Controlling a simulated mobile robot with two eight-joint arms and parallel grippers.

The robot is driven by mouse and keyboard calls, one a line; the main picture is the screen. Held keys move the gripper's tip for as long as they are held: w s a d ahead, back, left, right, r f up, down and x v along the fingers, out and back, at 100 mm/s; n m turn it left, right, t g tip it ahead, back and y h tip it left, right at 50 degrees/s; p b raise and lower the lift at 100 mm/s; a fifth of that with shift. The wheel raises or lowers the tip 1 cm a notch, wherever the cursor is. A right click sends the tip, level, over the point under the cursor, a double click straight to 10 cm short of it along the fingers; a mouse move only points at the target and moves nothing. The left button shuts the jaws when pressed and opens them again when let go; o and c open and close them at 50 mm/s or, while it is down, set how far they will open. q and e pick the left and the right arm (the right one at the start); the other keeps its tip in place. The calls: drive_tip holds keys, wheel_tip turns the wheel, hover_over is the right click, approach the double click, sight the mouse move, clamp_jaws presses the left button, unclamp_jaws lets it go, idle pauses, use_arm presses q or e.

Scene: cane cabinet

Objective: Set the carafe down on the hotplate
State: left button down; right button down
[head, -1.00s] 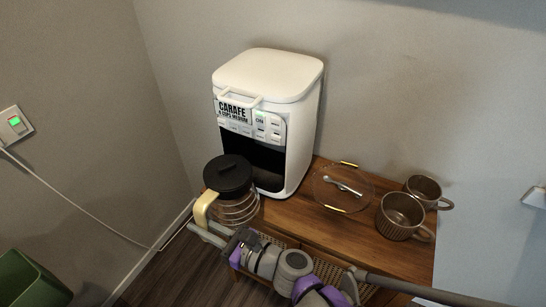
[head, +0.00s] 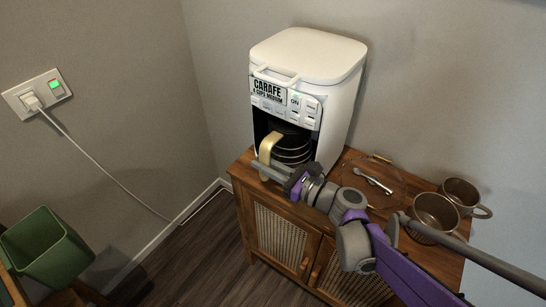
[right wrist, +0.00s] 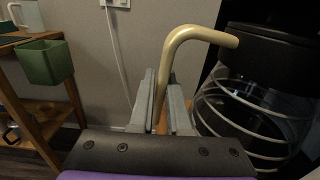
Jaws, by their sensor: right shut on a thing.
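The carafe (head: 292,148) has a black lid, a glass body with pale rings and a cream handle (head: 268,146). It is inside the dark bay of the white coffee maker (head: 308,58), roughly upright. The hotplate is hidden at the bay's bottom, so I cannot tell whether the carafe touches it. My right gripper (head: 266,170) is shut on the handle, in front of the bay. In the right wrist view its fingers (right wrist: 163,95) pinch the lower handle, with the black lid (right wrist: 272,48) to the right. My left gripper is not in view.
The coffee maker stands on a wooden cane cabinet (head: 268,205). A green bin (head: 45,245) and a wall socket (head: 38,95) are at left.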

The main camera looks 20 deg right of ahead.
sight(284, 144)
drive_tip(key=w+d, duration=0.2)
drive_tip(key=d, duration=0.1)
drive_tip(key=shift+w+f+b, duration=0.15)
drive_tip(key=shift+f+b, duration=0.15)
drive_tip(key=shift+b, duration=0.1)
drive_tip(key=shift+f, duration=0.1)
drive_tip(key=c, duration=1.3)
unclamp_jaws()
drive_tip(key=shift+f, duration=0.1)
drive_tip(key=o, duration=0.4)
